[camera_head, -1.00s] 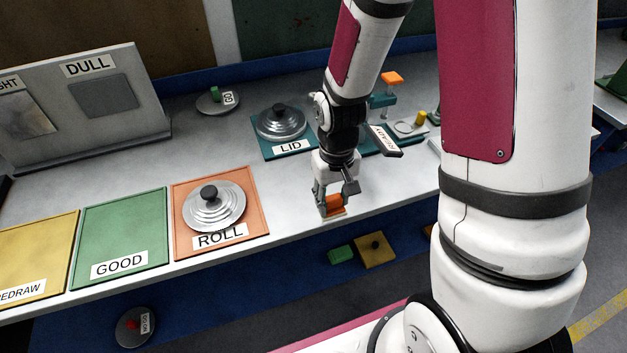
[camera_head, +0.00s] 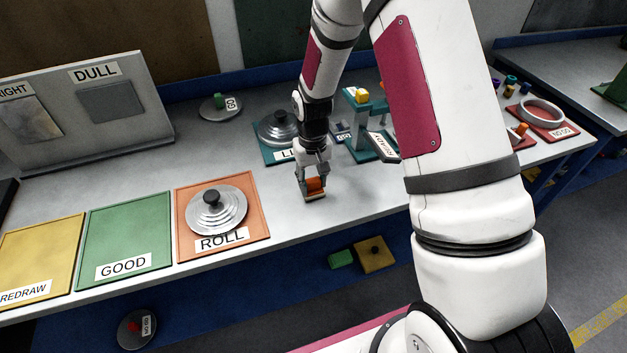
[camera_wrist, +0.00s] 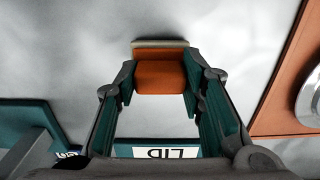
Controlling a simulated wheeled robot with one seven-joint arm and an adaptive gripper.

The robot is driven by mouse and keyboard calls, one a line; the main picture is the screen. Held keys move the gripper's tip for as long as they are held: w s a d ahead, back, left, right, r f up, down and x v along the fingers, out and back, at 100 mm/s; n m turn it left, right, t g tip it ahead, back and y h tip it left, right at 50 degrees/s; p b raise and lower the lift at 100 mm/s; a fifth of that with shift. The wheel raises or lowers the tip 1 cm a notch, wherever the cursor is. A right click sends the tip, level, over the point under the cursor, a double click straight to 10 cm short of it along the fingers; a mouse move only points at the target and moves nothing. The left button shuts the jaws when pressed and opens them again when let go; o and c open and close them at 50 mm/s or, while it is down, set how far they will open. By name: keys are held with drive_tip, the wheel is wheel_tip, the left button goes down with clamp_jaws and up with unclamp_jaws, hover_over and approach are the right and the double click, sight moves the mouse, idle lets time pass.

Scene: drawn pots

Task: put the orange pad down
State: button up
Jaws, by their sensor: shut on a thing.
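The orange pad (camera_head: 316,185) is a small orange block with a pale tan layer along its lower edge.
The orange ROLL mat (camera_head: 258,190) with a stepped metal lid (camera_head: 230,212) lies to the left. The teal LID mat (camera_head: 268,157) is behind my gripper. A teal stand with a READY sign (camera_head: 383,146) is to the right. Bare bench (camera_head: 340,215) surrounds the pad.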

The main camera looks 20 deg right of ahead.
drive_tip(key=shift+f, duration=0.1)
drive_tip(key=o, duration=1)
drive_tip(key=shift+f, duration=0.1)
wheel_tip(320, 180, up, 12)
drive_tip(key=b, duration=0.1)
wheel_tip(320, 180, up, 9)
drive_tip(key=t, duration=0.1)
hover_over(313, 179)
drive_tip(key=s, duration=0.4)
drive_tip(key=s+r+t, duration=0.2)
drive_tip(key=s+r, duration=0.4)
drive_tip(key=s, duration=0.4)
drive_tip(key=s+r+t, duration=0.2)
drive_tip(key=s+r, duration=0.5)
drive_tip(key=s, duration=0.3)
drive_tip(key=shift+t, duration=0.3)
drive_tip(key=shift+s, duration=0.1)
